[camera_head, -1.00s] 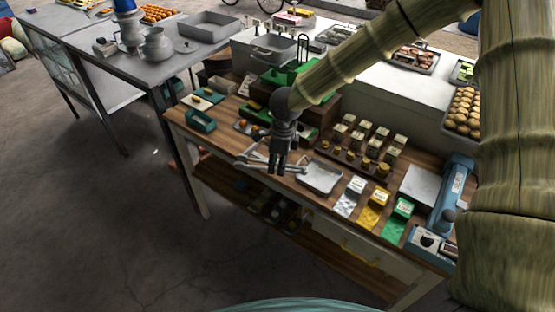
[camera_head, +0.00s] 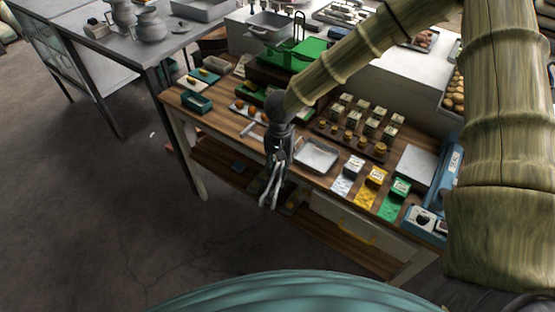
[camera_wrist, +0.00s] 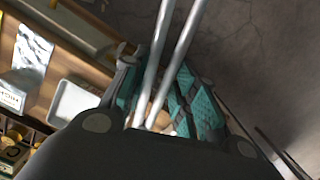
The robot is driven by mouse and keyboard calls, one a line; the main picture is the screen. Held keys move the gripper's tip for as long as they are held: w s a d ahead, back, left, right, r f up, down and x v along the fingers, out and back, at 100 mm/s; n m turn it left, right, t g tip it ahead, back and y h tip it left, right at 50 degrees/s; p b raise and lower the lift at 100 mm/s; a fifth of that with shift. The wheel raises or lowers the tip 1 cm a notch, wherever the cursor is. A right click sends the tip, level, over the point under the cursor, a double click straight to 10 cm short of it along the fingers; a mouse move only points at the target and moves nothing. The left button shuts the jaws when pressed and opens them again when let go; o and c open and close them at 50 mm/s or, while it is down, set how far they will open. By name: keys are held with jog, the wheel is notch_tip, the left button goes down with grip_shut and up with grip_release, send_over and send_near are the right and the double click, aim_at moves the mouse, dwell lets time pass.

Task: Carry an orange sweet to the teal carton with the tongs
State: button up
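My gripper (camera_head: 279,152) is in front of the wooden table's front edge, pointing down. It is shut on the silver tongs (camera_head: 271,186), whose legs hang below it. In the wrist view the tongs' two metal rods (camera_wrist: 156,55) run between the teal finger pads of my gripper (camera_wrist: 160,95). I cannot tell whether the tong tips hold anything. The open teal carton (camera_head: 196,102) stands further left, near the table's left end.
A metal tray (camera_head: 317,155) lies right of my gripper. Silver, yellow and green (camera_head: 390,207) sheets and several small boxes lie further right. A green scale-like object (camera_head: 295,55) is behind. A lower shelf (camera_head: 225,165) is under the table; open floor lies in front.

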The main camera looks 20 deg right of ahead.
notch_tip(320, 180, down, 17)
jog(key=s+n+b, duration=0.1)
jog(key=n+b, duration=0.5)
jog(key=b, duration=0.9)
jog(key=shift+s+r+h, duration=0.15)
jog(key=shift+s+h, duration=0.15)
jog(key=shift+s, duration=0.1)
jog(key=shift+a, duration=0.2)
